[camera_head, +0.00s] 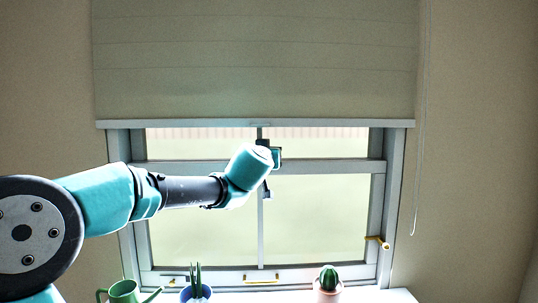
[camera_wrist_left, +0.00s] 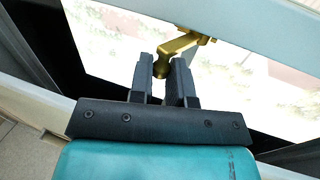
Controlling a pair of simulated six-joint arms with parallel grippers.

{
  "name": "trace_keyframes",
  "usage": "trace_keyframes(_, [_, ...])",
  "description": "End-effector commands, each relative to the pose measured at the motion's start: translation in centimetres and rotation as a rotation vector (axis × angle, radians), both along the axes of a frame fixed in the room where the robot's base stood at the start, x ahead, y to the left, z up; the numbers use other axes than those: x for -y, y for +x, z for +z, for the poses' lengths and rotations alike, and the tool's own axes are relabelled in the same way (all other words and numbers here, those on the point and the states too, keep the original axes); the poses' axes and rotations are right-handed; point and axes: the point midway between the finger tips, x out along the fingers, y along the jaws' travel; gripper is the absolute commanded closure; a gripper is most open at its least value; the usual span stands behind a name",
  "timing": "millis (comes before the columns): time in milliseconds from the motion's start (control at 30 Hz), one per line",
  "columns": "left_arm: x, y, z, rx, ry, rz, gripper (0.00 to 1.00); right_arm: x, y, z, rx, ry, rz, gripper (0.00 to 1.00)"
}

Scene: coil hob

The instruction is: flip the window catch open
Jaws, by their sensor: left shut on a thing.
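The brass window catch (camera_wrist_left: 178,46) shows in the left wrist view, fixed by a pivot to the pale window rail. Its lever reaches down to a rounded knob between my fingertips. My left gripper (camera_wrist_left: 161,70) is shut on that knob. In the head view my left arm comes in from the left, and my left gripper (camera_head: 271,168) is at the middle of the window, at the horizontal rail. The wrist hides the catch in the head view. My right gripper is not in view.
A blind (camera_head: 255,60) hangs over the upper window. A green watering can (camera_head: 123,292), a plant in a blue pot (camera_head: 196,292) and a cactus (camera_head: 328,280) stand along the sill. A brass handle (camera_head: 377,241) is on the right frame; a cord (camera_head: 422,120) hangs at right.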

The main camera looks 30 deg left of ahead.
Motion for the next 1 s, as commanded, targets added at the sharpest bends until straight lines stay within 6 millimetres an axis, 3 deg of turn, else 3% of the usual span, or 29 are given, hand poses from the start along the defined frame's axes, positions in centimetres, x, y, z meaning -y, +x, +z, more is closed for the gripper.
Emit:
trace_keyframes(400, [-0.1,0.0,0.0,-0.001,-0.001,-0.003,1.00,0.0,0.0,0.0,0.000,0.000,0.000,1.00])
trace_keyframes(433, [-0.1,0.0,0.0,0.000,-0.001,-0.003,0.80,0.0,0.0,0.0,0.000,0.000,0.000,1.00])
trace_keyframes(500, [-0.1,0.0,0.0,0.000,-0.001,-0.003,0.73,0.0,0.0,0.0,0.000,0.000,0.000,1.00])
trace_keyframes(800, [0.0,-0.2,0.0,0.001,-0.001,-0.003,0.73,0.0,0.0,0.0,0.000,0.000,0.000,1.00])
trace_keyframes(1000, [0.5,-1.5,0.1,0.001,-0.001,-0.004,0.73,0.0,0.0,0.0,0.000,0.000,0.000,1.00])
